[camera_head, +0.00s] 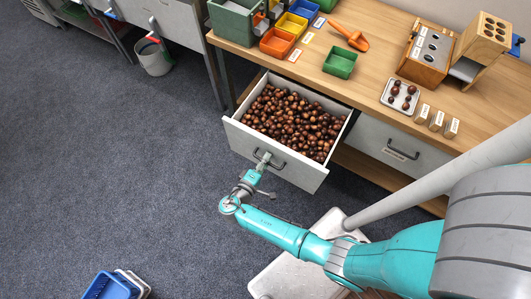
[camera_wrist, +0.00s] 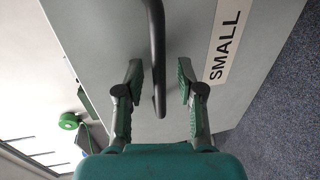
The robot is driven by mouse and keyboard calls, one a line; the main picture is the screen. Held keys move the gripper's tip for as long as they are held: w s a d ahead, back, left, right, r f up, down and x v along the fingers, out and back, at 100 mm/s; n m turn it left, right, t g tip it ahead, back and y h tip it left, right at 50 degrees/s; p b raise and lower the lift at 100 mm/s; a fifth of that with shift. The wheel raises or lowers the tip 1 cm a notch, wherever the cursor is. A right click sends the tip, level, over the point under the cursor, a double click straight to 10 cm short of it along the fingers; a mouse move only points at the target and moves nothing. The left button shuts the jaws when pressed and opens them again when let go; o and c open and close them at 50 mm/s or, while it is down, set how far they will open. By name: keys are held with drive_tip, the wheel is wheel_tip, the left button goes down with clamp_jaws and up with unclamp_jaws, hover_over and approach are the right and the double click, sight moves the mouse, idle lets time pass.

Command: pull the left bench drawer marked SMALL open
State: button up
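The left bench drawer (camera_head: 270,158) stands pulled out from the bench, filled with brown chestnuts (camera_head: 293,120). Its grey front (camera_wrist: 110,40) carries a label reading SMALL (camera_wrist: 224,45) in the wrist view. The dark bar handle (camera_wrist: 156,50) is on that front; it also shows in the head view (camera_head: 277,165). My gripper (camera_wrist: 160,80) is at the handle, one finger on each side of the bar. Gaps show between the bar and both fingers, so it is open around the handle without gripping it. In the head view my gripper (camera_head: 262,164) partly hides the handle.
A second drawer (camera_head: 408,146) is shut to the right. The wooden bench top (camera_head: 375,75) holds coloured bins, an orange scoop (camera_head: 349,37) and a chestnut tray (camera_head: 400,96). Blue and white crates (camera_head: 112,286) sit on the floor. Open carpet (camera_head: 120,180) lies left of the drawer.

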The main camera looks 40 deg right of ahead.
drive_tip(key=shift+a, duration=0.15)
drive_tip(key=v, duration=1.1)
drive_tip(key=shift+a, duration=0.35)
drive_tip(key=shift+s+d, duration=0.1)
drive_tip(key=shift+s, duration=0.05)
